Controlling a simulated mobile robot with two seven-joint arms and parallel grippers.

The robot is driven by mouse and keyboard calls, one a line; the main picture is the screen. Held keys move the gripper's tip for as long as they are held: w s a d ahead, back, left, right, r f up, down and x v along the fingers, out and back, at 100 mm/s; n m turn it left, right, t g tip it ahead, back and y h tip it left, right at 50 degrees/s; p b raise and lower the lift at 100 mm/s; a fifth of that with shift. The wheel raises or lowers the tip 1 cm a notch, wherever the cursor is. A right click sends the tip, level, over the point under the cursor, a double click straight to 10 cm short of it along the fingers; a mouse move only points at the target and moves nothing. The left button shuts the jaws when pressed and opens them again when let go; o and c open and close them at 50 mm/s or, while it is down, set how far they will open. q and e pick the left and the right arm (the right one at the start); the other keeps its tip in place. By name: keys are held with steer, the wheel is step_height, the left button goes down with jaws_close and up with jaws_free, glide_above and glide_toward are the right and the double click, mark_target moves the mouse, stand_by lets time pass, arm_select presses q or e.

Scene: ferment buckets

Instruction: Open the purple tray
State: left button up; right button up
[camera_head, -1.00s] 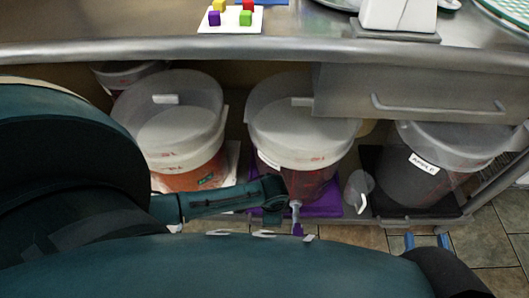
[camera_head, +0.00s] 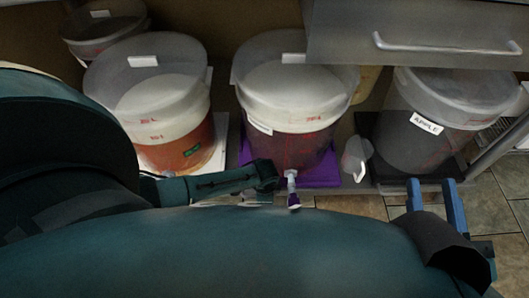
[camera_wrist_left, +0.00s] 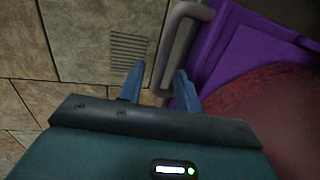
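The purple tray (camera_head: 320,177) lies low, under the middle bucket (camera_head: 291,100). In the left wrist view the tray (camera_wrist_left: 226,48) fills the upper right, with a grey bar handle (camera_wrist_left: 178,35) along its left side. My left gripper (camera_wrist_left: 158,70) is open, its two blue fingers apart, with the handle's near end showing between or just beyond them; I cannot tell if they touch it. My right gripper (camera_head: 431,184) is open and empty at the lower right, apart from the tray.
A bucket of orange liquid (camera_head: 150,110) stands left and a bucket labelled APPLE (camera_head: 440,130) right, on a dark tray. A small clear jug (camera_head: 356,158) sits between. A metal drawer (camera_head: 420,30) overhangs at upper right. Tiled floor (camera_wrist_left: 95,40) is clear beside the handle.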

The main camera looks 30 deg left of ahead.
arm_select(q)
jaws_close()
stand_by(0.3)
stand_by(0.3)
